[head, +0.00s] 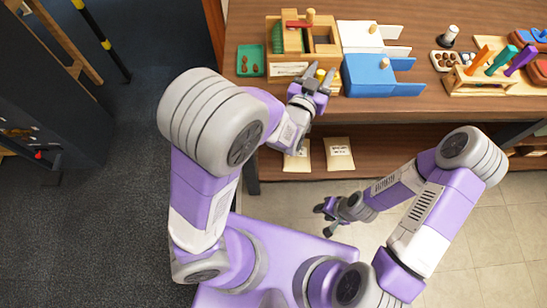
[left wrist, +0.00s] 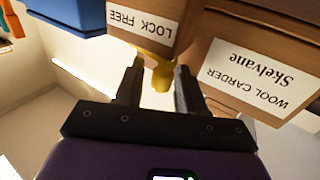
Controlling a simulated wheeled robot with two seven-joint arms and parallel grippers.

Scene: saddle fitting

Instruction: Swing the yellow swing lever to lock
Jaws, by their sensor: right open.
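The wooden wool carder box (head: 330,48) stands at the table's front edge. In the left wrist view its front (left wrist: 225,50) carries a "LOCK FREE" label and a "WOOL CARDER Skelvane" label. The yellow swing lever (head: 319,74) sticks out at the box's front, by the "LOCK FREE" label; it also shows in the left wrist view (left wrist: 162,76). My left gripper (head: 319,82) is open, its two fingers on either side of the lever; in the left wrist view a gap shows beside the lever. My right gripper (head: 328,217) is open and empty, low over the floor.
A blue box (head: 368,76) stands close at the right of the carder, with a white one (head: 357,35) behind it. A green tray (head: 250,61) lies at the left. Colored-handled tools (head: 503,60) stand farther right. Two labelled cards (head: 339,153) lie on the lower shelf.

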